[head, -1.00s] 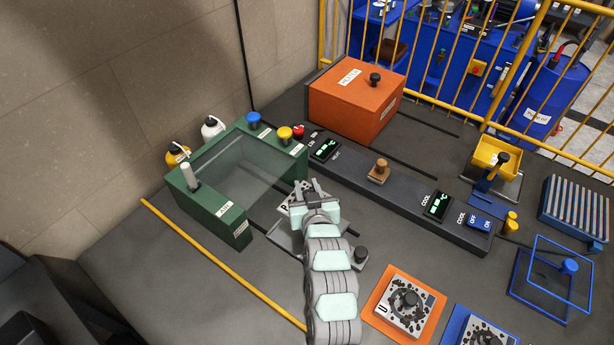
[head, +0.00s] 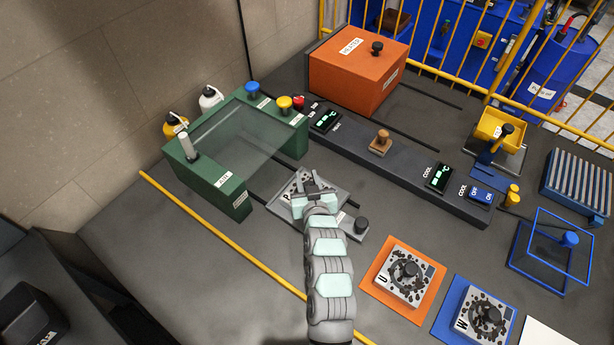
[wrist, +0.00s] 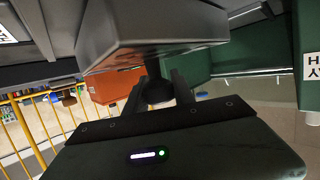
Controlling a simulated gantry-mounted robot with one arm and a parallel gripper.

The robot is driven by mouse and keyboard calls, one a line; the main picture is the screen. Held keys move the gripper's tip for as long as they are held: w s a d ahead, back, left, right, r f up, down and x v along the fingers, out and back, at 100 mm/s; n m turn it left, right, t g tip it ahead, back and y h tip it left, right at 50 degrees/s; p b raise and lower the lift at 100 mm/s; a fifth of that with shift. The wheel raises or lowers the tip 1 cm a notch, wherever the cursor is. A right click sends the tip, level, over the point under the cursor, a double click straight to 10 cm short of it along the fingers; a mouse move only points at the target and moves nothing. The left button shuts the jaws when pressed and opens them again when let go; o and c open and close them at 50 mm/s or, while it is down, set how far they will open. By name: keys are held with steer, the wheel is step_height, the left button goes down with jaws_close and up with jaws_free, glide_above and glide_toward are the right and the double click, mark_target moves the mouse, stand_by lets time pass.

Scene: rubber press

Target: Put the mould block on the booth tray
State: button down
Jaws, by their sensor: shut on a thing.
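My gripper (head: 314,188) is shut on the black knob of this block. In the wrist view the knob (wrist: 157,90) sits between my fingers, against the grey block (wrist: 150,50). The booth tray (head: 343,207) is a thin grey plate in front of the green booth (head: 232,195), with a dark knob at its right corner. The block is over the tray; I cannot tell if it touches. My gripper and arm hide part of both.
The booth has a clear hood. An orange heater (head: 350,90) stands behind. A dark control rail (head: 410,178) runs to the right of the tray. Speckled blocks sit on an orange pad (head: 375,292) and a blue pad (head: 447,325). A yellow strip (head: 215,237) crosses the table at left.

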steer(key=shift+r, duration=0.1)
steer(key=c, duration=1.1)
jaws_free()
steer(key=shift+o, duration=0.2)
steer(key=p+v, duration=0.1)
steer(key=v, duration=1.1)
